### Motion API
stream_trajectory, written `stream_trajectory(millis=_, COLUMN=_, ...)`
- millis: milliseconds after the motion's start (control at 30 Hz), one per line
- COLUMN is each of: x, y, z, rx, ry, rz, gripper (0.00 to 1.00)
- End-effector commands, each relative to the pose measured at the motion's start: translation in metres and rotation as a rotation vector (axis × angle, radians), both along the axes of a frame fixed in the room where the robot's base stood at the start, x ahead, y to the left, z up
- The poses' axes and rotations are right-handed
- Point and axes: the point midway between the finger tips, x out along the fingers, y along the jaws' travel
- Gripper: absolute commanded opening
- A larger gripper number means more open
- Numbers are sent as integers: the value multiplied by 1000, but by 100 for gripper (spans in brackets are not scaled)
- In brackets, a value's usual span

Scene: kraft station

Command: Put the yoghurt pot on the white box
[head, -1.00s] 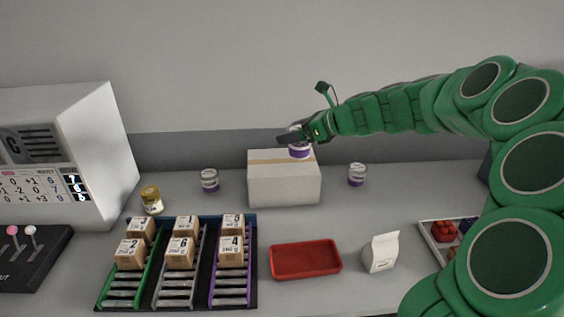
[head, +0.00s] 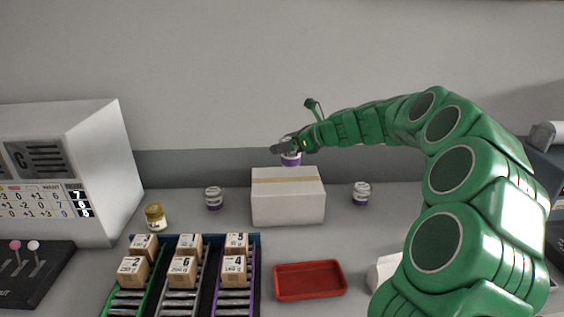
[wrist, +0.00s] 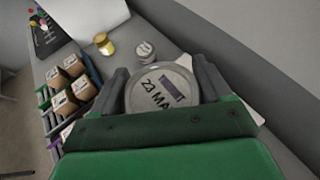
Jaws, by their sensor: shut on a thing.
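My gripper (head: 290,148) is shut on a yoghurt pot (head: 291,159), white with a purple band. In the wrist view the pot's lid (wrist: 160,92), marked "23 MA", sits between the two fingers. The white box (head: 288,203), with a tan tape strip on top, stands on the counter. The held pot shows just above the far part of the box's top in the head view; I cannot tell if it touches. Two similar pots stand on the counter, one left of the box (head: 213,199) and one right of it (head: 361,194).
A jar with a yellow lid (head: 155,216) stands at the left. A rack of numbered cartons (head: 254,300) and a red tray (head: 309,281) are in front. A white bag (head: 381,274) is partly hidden by my arm. A grey wall is behind.

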Motion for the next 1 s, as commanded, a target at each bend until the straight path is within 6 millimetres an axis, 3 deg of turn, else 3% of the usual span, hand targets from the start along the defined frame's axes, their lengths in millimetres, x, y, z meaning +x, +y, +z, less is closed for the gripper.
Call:
stream_trajectory(millis=500, x=47, y=7, z=-48, rx=-1, ry=0, rz=2, gripper=42)
stream_trajectory(millis=1000, x=61, y=9, z=-73, rx=2, ry=2, rz=2, gripper=42)
